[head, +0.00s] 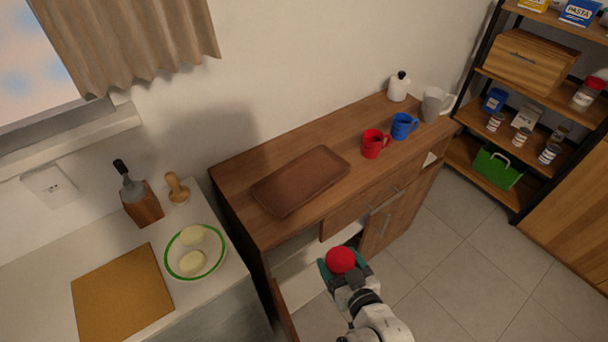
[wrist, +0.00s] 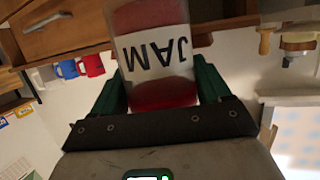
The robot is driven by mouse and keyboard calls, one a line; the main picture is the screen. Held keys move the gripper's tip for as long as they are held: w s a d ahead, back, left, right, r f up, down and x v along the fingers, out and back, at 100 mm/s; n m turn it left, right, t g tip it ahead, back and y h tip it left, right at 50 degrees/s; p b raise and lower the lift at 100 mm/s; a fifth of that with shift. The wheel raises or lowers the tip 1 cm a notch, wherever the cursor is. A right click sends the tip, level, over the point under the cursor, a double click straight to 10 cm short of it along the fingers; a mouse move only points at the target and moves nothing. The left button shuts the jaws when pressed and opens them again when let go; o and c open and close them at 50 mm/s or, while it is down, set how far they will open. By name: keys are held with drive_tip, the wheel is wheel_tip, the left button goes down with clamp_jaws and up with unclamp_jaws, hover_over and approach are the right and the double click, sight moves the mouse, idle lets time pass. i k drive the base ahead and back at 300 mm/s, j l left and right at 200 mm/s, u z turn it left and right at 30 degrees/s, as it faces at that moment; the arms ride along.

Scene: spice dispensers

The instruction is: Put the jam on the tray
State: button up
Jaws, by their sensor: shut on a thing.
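The jam jar shows its red lid (head: 340,260) in the head view. In the wrist view the jam jar (wrist: 155,50) is red with a white label reading JAM, upside down in the picture. My gripper (head: 340,270) is shut on the jar, with a green finger on either side of it, as the wrist view (wrist: 160,88) shows. It holds the jar in front of the wooden cabinet. The brown rectangular tray (head: 300,180) lies on the cabinet top, farther back and left of my gripper. The tray looks empty.
A red mug (head: 374,144), a blue mug (head: 404,126), a grey pitcher (head: 435,104) and a white bottle (head: 398,87) stand right of the tray. The cabinet (head: 235,180) has an open lower door (head: 284,312). A counter with a plate (head: 168,262) is at left.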

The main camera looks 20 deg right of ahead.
sight(279, 196)
drive_tip(key=j+z, duration=0.3)
drive_tip(key=j, duration=0.45)
drive_tip(key=k+j+z, duration=0.1)
drive_tip(key=j+z, duration=0.2)
drive_tip(key=j, duration=0.4)
